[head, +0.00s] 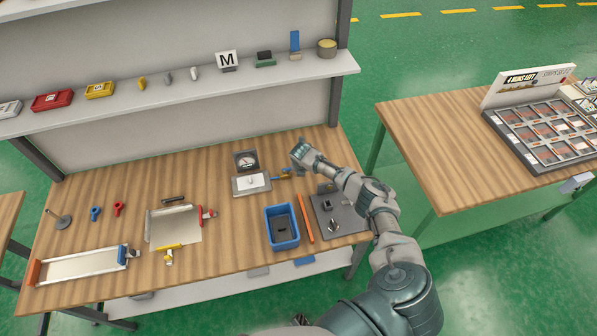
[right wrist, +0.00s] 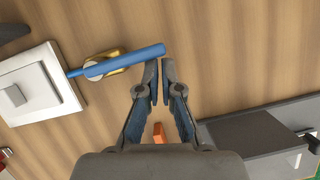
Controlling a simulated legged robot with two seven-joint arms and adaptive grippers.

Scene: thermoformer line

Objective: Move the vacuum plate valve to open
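A valve with a brass body and a long blue lever (head: 287,173) sits on the wooden bench, to the right of a white square plate (head: 251,184) with a raised block. In the right wrist view the blue lever (right wrist: 125,59) runs from the plate across the brass body (right wrist: 98,66), its free end just beyond my fingertips. My right gripper (right wrist: 160,63) points at that free end; its fingers are together with only a thin gap, and nothing shows between them. In the head view it is the gripper (head: 299,150) above the bench near the lever. My left gripper is not in view.
A gauge (head: 246,160) stands behind the plate. A blue bin (head: 273,238), an orange bar (head: 304,220) and a grey board (head: 345,222) with fittings lie in front. Red (head: 208,214) and yellow (head: 168,249) handled parts are on the left. A shelf (head: 290,76) overhangs behind.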

